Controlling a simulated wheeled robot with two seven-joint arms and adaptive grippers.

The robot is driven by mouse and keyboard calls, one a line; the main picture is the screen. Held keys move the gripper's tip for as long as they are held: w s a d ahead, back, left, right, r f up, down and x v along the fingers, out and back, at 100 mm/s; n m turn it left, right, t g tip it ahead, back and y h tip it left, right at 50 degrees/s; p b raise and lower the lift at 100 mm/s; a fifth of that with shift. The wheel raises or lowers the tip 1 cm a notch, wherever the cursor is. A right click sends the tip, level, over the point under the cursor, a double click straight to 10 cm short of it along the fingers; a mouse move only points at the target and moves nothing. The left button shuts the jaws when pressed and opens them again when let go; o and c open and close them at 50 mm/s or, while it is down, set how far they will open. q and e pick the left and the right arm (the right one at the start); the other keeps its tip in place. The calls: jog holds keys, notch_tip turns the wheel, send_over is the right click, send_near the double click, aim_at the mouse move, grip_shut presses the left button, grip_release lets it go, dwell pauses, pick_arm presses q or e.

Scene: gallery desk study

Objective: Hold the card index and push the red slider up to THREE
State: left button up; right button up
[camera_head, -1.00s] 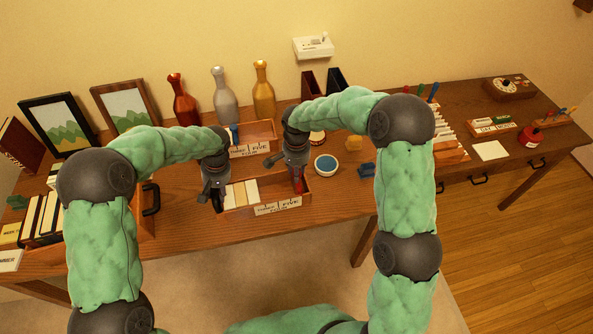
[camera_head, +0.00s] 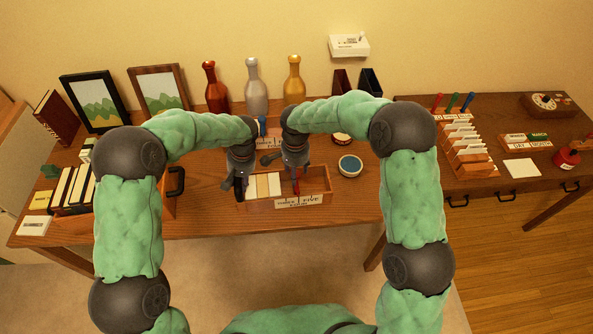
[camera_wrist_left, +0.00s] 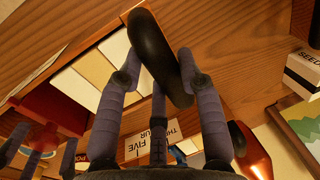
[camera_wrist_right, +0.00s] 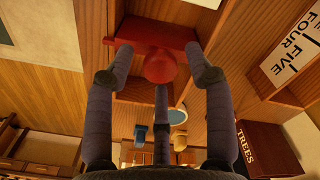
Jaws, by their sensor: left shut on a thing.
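The card index (camera_head: 318,184) is an open wooden box on the desk, with white and tan cards (camera_head: 262,185) in its left part and a THREE/FOUR/FIVE label (camera_head: 299,201) on its front. My left gripper (camera_head: 240,187) is shut on its black handle (camera_wrist_left: 155,50) at the left end. The red slider (camera_head: 296,183) stands inside, close to the right side of the cards. It shows with a round knob in the right wrist view (camera_wrist_right: 160,67). My right gripper (camera_head: 296,172) has its fingers around that knob; whether they grip it is unclear.
A second labelled wooden box (camera_head: 270,143) stands behind, partly hidden by my arms. A blue-topped round tin (camera_head: 350,166) is to the right. Bottles (camera_head: 293,80) and picture frames (camera_head: 95,98) line the back. The desk front right of the index is clear.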

jog(key=shift+d, duration=0.15)
jog(key=d, duration=0.8)
notch_tip(320, 180, up, 12)
jog(key=s+a+f+n+y, duration=0.2)
jog(key=s+f, duration=1)
jog(key=f, duration=0.3)
jog(key=s+a+f+n+y, duration=0.2)
jog(key=s+f+n, duration=0.1)
jog(key=s+f, duration=1)
jog(key=shift+a+f+n+g, duration=0.25)
jog(key=shift+f+n+g, duration=0.05)
jog(key=shift+f, duration=1.05)
jog(key=shift+s, duration=0.1)
